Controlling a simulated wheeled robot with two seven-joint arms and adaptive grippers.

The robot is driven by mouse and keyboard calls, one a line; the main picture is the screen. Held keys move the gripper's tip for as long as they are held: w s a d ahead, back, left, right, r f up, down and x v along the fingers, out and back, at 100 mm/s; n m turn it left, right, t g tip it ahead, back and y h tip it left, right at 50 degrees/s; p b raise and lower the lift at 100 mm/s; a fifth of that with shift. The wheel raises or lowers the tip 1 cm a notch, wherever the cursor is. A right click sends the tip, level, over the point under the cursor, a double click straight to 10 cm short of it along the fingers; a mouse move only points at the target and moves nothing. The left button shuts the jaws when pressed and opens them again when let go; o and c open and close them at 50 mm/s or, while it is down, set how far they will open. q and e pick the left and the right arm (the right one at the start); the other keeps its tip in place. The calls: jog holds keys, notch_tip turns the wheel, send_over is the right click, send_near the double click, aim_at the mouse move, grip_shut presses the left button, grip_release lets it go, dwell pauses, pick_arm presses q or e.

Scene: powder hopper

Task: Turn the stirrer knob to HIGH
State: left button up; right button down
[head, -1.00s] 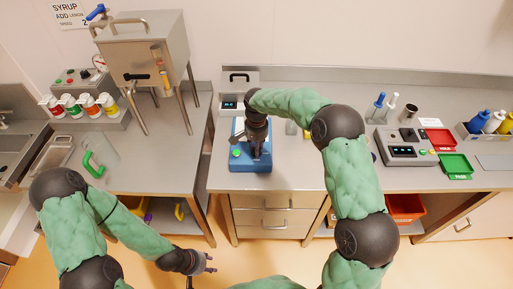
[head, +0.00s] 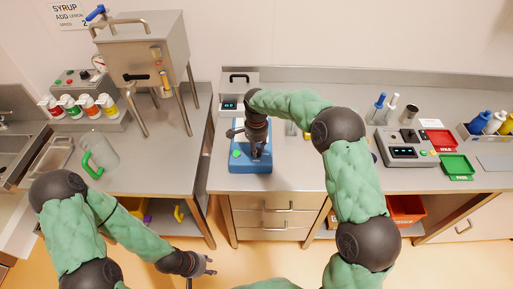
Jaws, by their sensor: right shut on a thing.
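The stirrer is a blue unit (head: 240,166) with a green button on its left side, standing at the front left of the middle counter. My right gripper (head: 258,156) points down over it and is shut on the stirrer knob, which the gripper hides. I cannot read the knob's setting or any HIGH mark. My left gripper (head: 210,266) is open and empty, low in front of the gap between the counters, away from the stirrer.
A steel box with a small display (head: 230,106) stands behind the stirrer. A steel hopper (head: 145,50) on legs and a clear jug with a green handle (head: 100,155) are on the left counter. A grey panel device (head: 405,152) and red and green trays are at right.

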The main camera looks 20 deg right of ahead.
jog(key=shift+f, duration=0.1)
jog(key=c, duration=0.9)
grip_release()
notch_tip(320, 180, up, 12)
jog(key=shift+r, duration=0.1)
